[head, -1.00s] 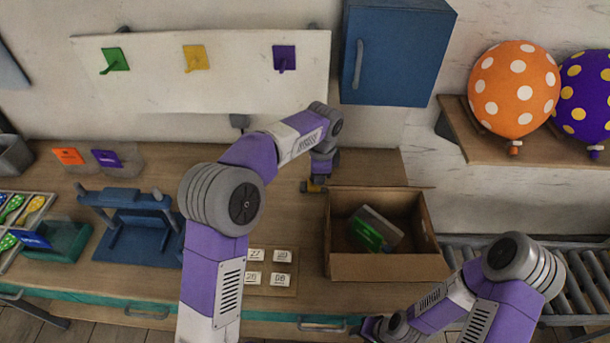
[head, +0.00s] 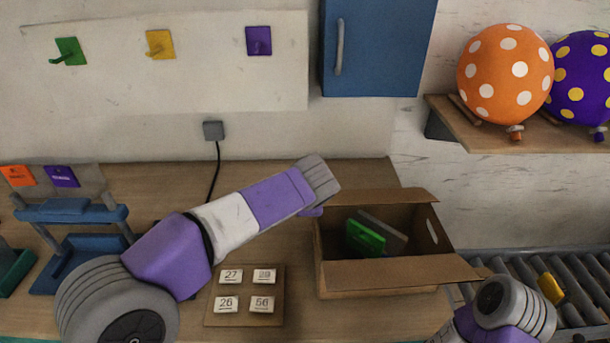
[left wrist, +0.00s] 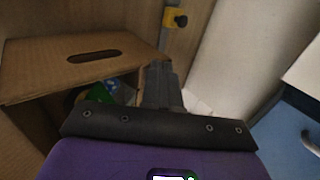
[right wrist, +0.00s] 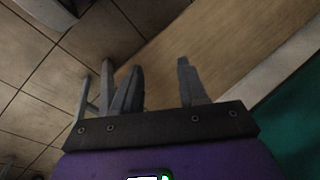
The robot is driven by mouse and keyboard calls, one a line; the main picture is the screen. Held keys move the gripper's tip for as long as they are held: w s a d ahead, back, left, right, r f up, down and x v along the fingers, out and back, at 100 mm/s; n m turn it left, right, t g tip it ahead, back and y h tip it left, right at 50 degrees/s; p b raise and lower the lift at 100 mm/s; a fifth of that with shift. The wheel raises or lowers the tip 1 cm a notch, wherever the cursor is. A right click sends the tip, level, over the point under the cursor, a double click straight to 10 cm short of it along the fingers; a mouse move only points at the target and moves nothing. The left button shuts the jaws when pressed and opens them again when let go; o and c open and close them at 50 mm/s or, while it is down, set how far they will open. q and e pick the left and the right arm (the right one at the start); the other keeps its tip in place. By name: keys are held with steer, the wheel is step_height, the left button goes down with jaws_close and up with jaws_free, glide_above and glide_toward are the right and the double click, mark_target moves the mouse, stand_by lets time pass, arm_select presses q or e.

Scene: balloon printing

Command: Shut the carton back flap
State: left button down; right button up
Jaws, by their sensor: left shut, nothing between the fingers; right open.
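The open brown carton (head: 365,292) stands at the right end of the table. Its back flap (head: 385,196) stands out along the far rim, and its front flap (head: 400,272) spreads along the near side. A green item (head: 366,238) and a grey item lie inside. In the left wrist view my left gripper (left wrist: 160,75) is shut and empty, close to the carton's cardboard (left wrist: 40,75). My right gripper (right wrist: 158,80) is open and empty near the table edge, outside the head view.
A roller conveyor (head: 590,272) runs right of the carton. A blue cabinet (head: 385,50) hangs above it, and a shelf (head: 530,138) with balloons is at the right. A board of number tiles (head: 215,316) lies left of the carton. A yellow box with a black knob (left wrist: 172,20) shows.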

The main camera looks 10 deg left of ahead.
arm_select(q)
steer(key=shift+s+d+f, duration=0.1)
steer(key=shift+s+f, duration=0.25)
steer(key=shift+f, duration=0.15)
steer(key=f+b, duration=0.1)
steer(key=s+f+b, duration=0.1)
steer(key=shift+d+f, duration=0.1)
steer(key=shift+f, duration=0.2)
arm_select(e)
step_height(320, 180, down, 3)
steer(key=shift+f, duration=0.15)
arm_select(q)
steer(key=shift+s+f, duration=0.15)
steer(key=shift+f, duration=0.15)
arm_select(e)
steer(key=shift+s, duration=0.1)
